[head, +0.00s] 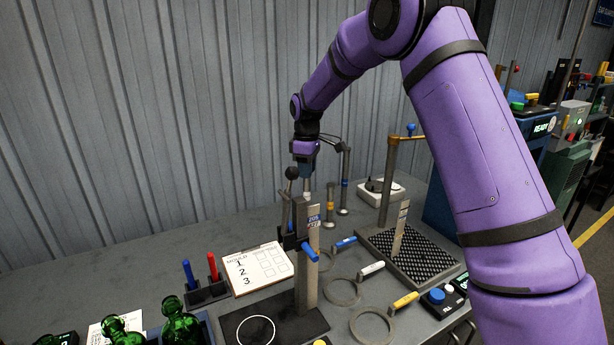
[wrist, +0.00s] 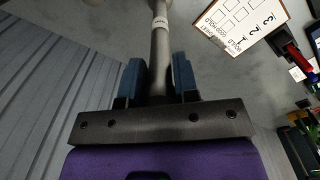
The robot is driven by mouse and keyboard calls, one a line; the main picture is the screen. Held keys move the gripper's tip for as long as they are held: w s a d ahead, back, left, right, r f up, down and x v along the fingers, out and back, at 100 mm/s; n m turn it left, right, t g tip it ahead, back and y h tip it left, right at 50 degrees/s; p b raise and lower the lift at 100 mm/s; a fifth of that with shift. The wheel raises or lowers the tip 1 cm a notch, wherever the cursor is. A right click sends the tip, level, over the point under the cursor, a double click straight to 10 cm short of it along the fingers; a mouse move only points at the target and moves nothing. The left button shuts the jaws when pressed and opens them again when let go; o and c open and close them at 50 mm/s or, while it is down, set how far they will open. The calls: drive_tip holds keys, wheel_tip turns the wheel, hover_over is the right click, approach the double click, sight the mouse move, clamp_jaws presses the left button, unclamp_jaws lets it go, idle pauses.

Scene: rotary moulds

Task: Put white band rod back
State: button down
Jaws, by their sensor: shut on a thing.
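My gripper (head: 306,170) points down behind the press-like stand at the middle of the bench. In the wrist view its blue fingers (wrist: 159,80) are shut on a grey rod with a white band (wrist: 160,24). The band shows beyond the fingertips. In the head view only a short piece of this rod (head: 308,187) shows below the fingers; the stand hides its lower end, so I cannot tell whether it touches the bench. A rod with a blue band (head: 345,183) and a shorter rod with a yellow band (head: 330,206) stand upright to the right.
The stand (head: 307,265) with a black ball lever and blue handle is close in front. Ring gauges with blue, white (head: 371,268) and yellow handles lie to its right. A mould clipboard (head: 258,268) lies left. A post with a mesh plate (head: 412,255) stands right. The back left bench is clear.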

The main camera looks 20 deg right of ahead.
sight(307, 196)
drive_tip(key=shift+f, duration=1.2)
drive_tip(key=c, duration=0.9)
unclamp_jaws()
drive_tip(key=shift+f, duration=0.1)
drive_tip(key=shift+o, duration=0.2)
